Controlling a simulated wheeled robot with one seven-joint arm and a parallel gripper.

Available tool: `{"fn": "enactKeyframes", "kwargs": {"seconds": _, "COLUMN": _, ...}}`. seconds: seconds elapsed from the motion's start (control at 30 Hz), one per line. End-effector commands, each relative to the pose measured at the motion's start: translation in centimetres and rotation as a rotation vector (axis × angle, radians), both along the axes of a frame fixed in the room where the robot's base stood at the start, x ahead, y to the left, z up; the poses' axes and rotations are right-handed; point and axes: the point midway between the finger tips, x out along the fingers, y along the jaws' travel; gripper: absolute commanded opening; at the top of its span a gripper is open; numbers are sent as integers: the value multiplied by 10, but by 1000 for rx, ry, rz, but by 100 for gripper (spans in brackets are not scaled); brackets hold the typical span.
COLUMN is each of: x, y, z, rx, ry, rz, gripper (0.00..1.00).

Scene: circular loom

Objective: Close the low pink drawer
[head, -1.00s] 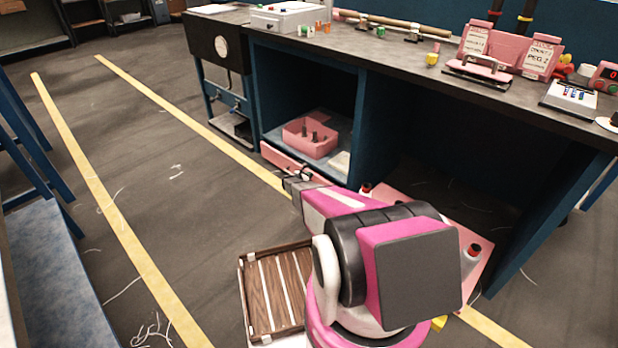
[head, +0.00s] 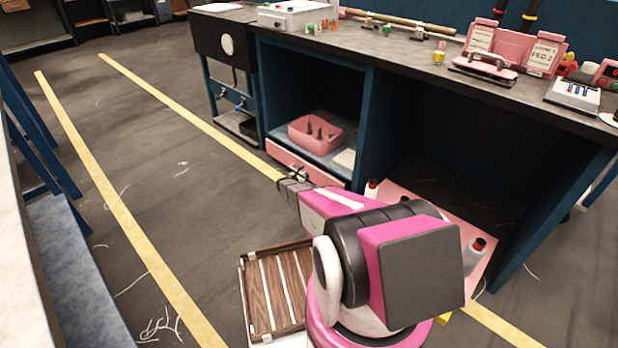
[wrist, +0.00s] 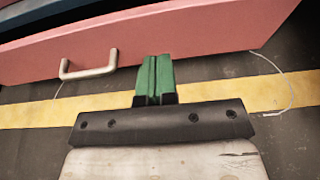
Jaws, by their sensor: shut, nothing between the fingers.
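The low pink drawer (head: 287,156) sits under the left shelf bay of the workbench, close to the floor. Its front looks near the shelf edge in the head view; I cannot tell exactly how far out it stands. In the wrist view the pink drawer front (wrist: 200,35) runs across the top, with a pale bar handle (wrist: 88,66) left of my fingers. My gripper (wrist: 153,62) is shut and empty, its green fingers side by side, pointing at the lower part of the front, right of the handle. Contact is unclear. My gripper also shows in the head view (head: 297,178), partly covering the front.
A pink bin (head: 300,140) stands on the shelf above the drawer. A pink panel with spools (head: 480,235) lies low at right, behind my arm. A slatted wooden crate (head: 250,290) is on the floor near my arm.

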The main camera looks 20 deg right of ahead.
Motion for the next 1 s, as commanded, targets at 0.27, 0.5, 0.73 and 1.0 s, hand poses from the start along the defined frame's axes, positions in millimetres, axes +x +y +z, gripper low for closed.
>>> {"fn": "enactKeyframes", "kwargs": {"seconds": 0.27, "x": -24, "y": 39, "z": 15, "rx": 0, "ry": 0, "rz": 1, "gripper": 0}}
{"fn": "enactKeyframes", "kwargs": {"seconds": 0.5, "x": -25, "y": 48, "z": 13, "rx": -82, "ry": 95, "rz": 34, "gripper": 0}}
{"fn": "enactKeyframes", "kwargs": {"seconds": 0.73, "x": -20, "y": 51, "z": 1, "rx": -340, "ry": 400, "rz": 125, "gripper": 0}}
{"fn": "enactKeyframes", "kwargs": {"seconds": 1.0, "x": -15, "y": 56, "z": -12, "rx": -657, "ry": 787, "rz": 201, "gripper": 0}}
